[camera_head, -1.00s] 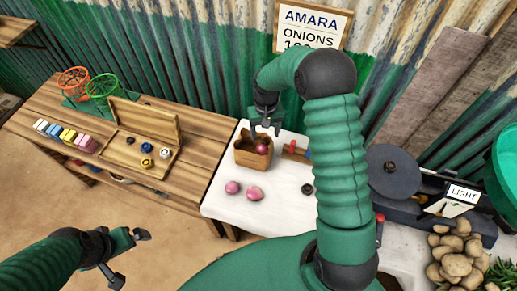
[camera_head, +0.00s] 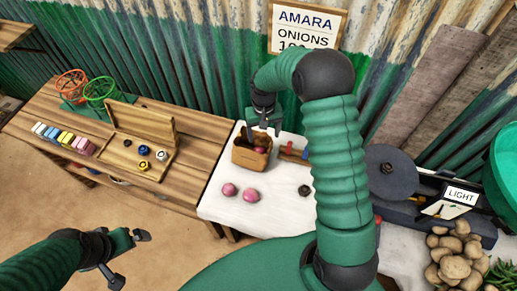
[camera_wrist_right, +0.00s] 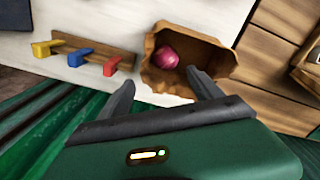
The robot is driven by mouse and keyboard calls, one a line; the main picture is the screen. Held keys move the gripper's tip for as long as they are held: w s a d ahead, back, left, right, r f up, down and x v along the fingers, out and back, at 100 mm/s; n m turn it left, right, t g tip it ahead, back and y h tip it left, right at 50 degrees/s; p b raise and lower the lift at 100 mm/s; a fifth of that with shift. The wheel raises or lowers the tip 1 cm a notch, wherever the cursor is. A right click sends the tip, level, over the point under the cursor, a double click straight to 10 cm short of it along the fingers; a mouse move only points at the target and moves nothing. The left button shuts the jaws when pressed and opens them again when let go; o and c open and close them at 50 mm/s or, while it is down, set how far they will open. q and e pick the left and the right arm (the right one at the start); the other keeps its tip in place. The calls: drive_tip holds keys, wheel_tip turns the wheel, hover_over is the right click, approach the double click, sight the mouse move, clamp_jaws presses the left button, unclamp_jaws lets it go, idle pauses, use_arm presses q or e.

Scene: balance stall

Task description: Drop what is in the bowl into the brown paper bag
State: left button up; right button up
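The brown paper bag (camera_head: 248,160) stands open on the white table top. A pink onion (camera_head: 260,149) lies inside it, and the onion (camera_wrist_right: 166,57) also shows in the bag (camera_wrist_right: 207,52) in the right wrist view. Two more pink onions (camera_head: 229,189) (camera_head: 251,195) lie on the table in front of the bag. My right gripper (camera_head: 263,133) is open and empty just above the bag, its fingers apart in the right wrist view (camera_wrist_right: 160,80). My left gripper (camera_head: 130,259) is open and empty at lower left. I cannot make out a bowl for certain; a green rounded vessel (camera_head: 504,165) is cut off at the right edge.
A rack with coloured hooks (camera_wrist_right: 90,55) is beside the bag. A dark knob-like weight (camera_head: 305,190) lies on the white table. A scale with a grey round plate (camera_head: 390,178) and potatoes (camera_head: 455,260) are at right. A wooden box (camera_head: 125,160) stands at left.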

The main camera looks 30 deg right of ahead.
drive_tip(key=shift+a, duration=0.2)
wheel_tip(320, 180, up, 17)
drive_tip(key=shift+f, duration=0.15)
drive_tip(key=shift+d, duration=0.1)
drive_tip(key=s+a+f+n+t, duration=0.1)
drive_tip(key=s+a+f+n, duration=0.1)
drive_tip(key=s+a+f, duration=0.2)
drive_tip(key=s+a+f+n+t, duration=0.1)
drive_tip(key=s+a+f, duration=0.3)
drive_tip(key=s+a, duration=0.3)
drive_tip(key=shift+s+a+n+t, duration=0.3)
drive_tip(key=shift+s+a+n, duration=0.1)
drive_tip(key=shift+s, duration=2.05)
drive_tip(key=shift+a+r, duration=0.1)
drive_tip(key=shift+a, duration=0.15)
